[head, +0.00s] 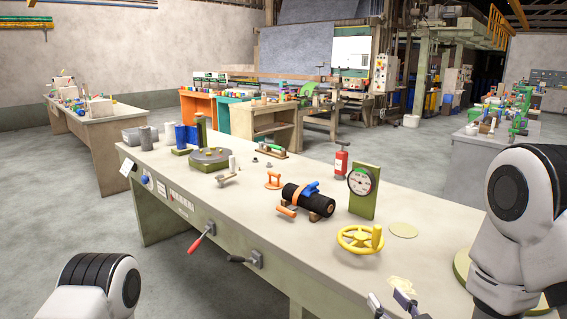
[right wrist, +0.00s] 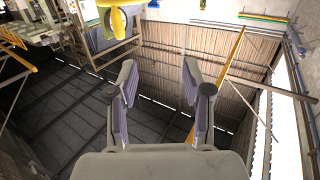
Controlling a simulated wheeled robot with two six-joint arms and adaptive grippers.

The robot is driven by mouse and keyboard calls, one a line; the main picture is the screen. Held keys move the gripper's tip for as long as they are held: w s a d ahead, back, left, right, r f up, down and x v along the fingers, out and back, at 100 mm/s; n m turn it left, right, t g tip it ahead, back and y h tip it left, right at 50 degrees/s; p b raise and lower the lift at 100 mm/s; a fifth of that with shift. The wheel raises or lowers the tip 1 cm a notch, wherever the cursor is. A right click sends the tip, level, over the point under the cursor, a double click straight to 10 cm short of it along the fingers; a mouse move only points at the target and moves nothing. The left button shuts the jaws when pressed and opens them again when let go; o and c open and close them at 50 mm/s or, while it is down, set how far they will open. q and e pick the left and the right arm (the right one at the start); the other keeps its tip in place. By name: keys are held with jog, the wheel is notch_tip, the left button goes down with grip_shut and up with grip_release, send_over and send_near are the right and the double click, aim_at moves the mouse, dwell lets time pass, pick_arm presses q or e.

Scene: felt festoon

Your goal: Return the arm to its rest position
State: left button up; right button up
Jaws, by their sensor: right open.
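My right gripper (head: 392,304) shows at the bottom edge of the head view, over the front of the workbench, partly cut off by the frame. In the right wrist view it (right wrist: 160,82) is open, with its two fingers apart and nothing between them. My right arm rises at the right of the head view. Only a rounded white and black part of my left arm shows at the lower left; the left gripper is out of view.
The long workbench (head: 310,232) carries a yellow handwheel (head: 360,239) near my right gripper, a gauge on a green plate (head: 362,190), a black cylinder with orange handles (head: 305,200) and a red extinguisher (head: 341,160). A red-handled lever (head: 201,238) juts from its front.

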jog(key=s+d+f+m+g+h+p, duration=0.15)
jog(key=s+f+g, duration=0.3)
jog(key=f, duration=0.65)
jog(key=s+d+f+g+h+p, duration=0.15)
jog(key=s+f+g, duration=0.3)
jog(key=f, duration=0.55)
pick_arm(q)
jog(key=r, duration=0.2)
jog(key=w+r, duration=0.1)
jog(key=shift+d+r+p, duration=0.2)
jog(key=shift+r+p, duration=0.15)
pick_arm(e)
jog(key=s+d+f+g, duration=0.1)
jog(key=s+f+g, duration=0.3)
jog(key=s, duration=0.5)
jog(key=s+d+f+m+g, duration=0.1)
jog(key=s+f+g, duration=0.3)
jog(key=s, duration=0.5)
jog(key=shift+d+f+h, duration=0.15)
jog(key=shift+f+h, duration=0.2)
jog(key=shift+h, duration=0.05)
jog(key=shift+w+m, duration=0.1)
jog(key=shift+m, duration=0.15)
